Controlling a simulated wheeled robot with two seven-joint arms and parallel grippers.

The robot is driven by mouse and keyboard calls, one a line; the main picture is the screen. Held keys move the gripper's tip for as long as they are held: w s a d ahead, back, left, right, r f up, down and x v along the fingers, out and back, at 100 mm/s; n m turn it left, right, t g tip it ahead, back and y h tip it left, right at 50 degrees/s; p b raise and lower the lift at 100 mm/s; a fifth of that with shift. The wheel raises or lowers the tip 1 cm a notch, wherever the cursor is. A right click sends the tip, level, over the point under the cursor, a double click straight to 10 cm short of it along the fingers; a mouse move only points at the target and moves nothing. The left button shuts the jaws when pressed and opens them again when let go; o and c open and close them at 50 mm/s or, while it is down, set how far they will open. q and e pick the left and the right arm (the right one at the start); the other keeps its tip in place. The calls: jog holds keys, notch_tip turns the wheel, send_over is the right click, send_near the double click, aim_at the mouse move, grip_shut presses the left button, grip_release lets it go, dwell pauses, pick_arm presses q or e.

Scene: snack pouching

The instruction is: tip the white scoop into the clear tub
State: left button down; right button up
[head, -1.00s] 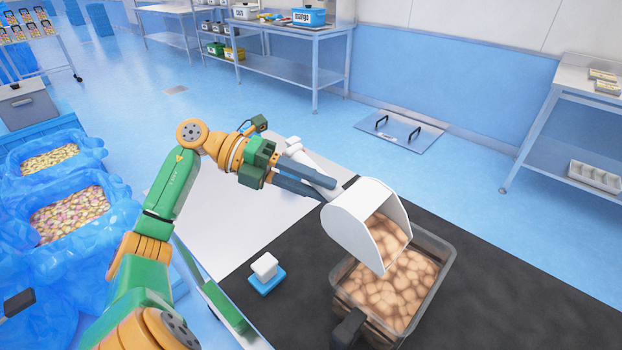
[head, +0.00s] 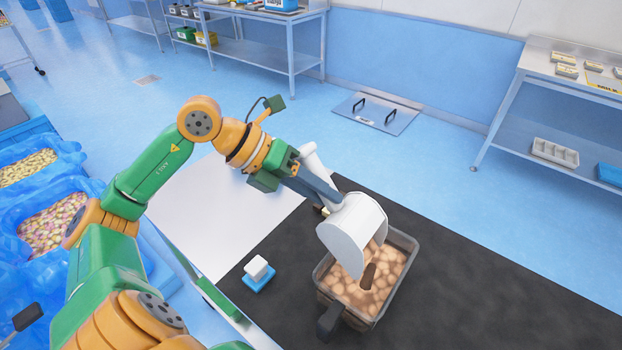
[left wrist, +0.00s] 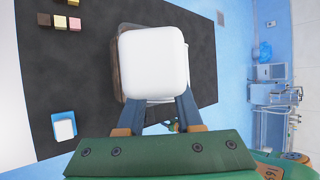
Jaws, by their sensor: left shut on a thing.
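The white scoop (head: 352,226) is tilted mouth-down over the clear tub (head: 405,238). Tan-brown pieces show at its mouth, and a darker brown piece (head: 368,274) shows just below the lip. The tub stands on the dark mat and holds many tan pieces. My left gripper (head: 334,200) is shut on the scoop at its handle end, above and left of the tub. In the left wrist view the scoop's white back (left wrist: 152,65) hides most of the tub. My right gripper is not in view.
A white block on a blue base (head: 258,273) sits left of the tub. Small coloured cubes (left wrist: 60,21) lie on the mat (head: 480,290), whose right part is clear. Blue-lined bins (head: 50,225) stand at left.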

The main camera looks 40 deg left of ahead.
pick_arm(q)
jog(key=shift+d+r+y+p, duration=0.7)
jog(key=shift+d+r+p, duration=0.15)
jog(key=shift+p, duration=1.15)
jog(key=p, duration=0.1)
jog(key=d+y+p, duration=0.1)
jog(key=p, duration=0.1)
jog(key=shift+d+r+m, duration=0.25)
jog(key=shift+m, duration=0.05)
jog(key=shift+d+f, duration=0.15)
jog(key=shift+d, duration=0.2)
jog(key=shift+s+d+y, duration=0.1)
jog(key=shift+d+y, duration=0.2)
jog(key=shift+d, duration=0.05)
jog(key=shift+d+r+m+y, duration=0.15)
jog(key=shift+d+r+y, duration=0.05)
jog(key=shift+d+y, duration=0.25)
jog(key=shift+d+r+m+y, duration=0.2)
jog(key=shift+d+y, duration=0.15)
jog(key=shift+d, duration=0.15)
jog(key=shift+a, duration=0.1)
